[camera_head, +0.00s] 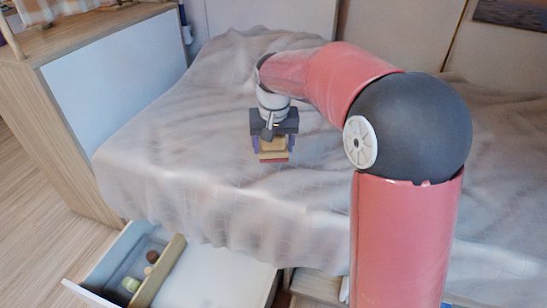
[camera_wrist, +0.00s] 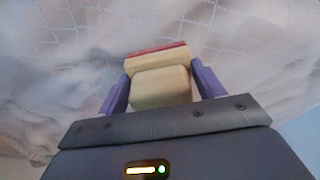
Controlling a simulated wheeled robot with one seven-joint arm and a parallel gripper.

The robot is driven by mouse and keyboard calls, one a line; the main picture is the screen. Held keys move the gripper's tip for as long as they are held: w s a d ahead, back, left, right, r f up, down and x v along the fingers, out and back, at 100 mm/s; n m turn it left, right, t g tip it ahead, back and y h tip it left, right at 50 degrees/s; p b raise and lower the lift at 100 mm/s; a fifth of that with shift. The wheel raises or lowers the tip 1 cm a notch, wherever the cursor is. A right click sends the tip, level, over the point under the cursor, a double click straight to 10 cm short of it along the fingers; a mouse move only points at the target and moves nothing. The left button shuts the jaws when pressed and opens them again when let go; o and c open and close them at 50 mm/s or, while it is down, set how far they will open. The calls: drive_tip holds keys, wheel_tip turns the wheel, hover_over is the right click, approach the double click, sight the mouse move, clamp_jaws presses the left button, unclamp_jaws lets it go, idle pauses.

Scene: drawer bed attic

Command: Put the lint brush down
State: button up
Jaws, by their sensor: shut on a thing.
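The lint brush (camera_head: 273,151) is a tan wooden block with a red strip along its far edge. It also shows in the wrist view (camera_wrist: 160,85), between the two purple fingers of my gripper (camera_wrist: 160,88). My gripper (camera_head: 272,146) is shut on it. In the head view the brush is over the bed (camera_head: 180,140), which has a wrinkled beige-grey blanket. I cannot tell whether the brush touches the blanket or hangs a little above it.
An open drawer (camera_head: 180,265) juts out below the bed at the lower left, with small round items in one compartment. A wooden cabinet with a pale panel (camera_head: 115,65) stands at the left. The blanket around the brush is clear.

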sight(274, 150)
drive_tip(key=shift+f, duration=2.1)
drive_tip(key=shift+f, duration=0.15)
drive_tip(key=o, duration=0.9)
drive_tip(key=shift+o, duration=0.2)
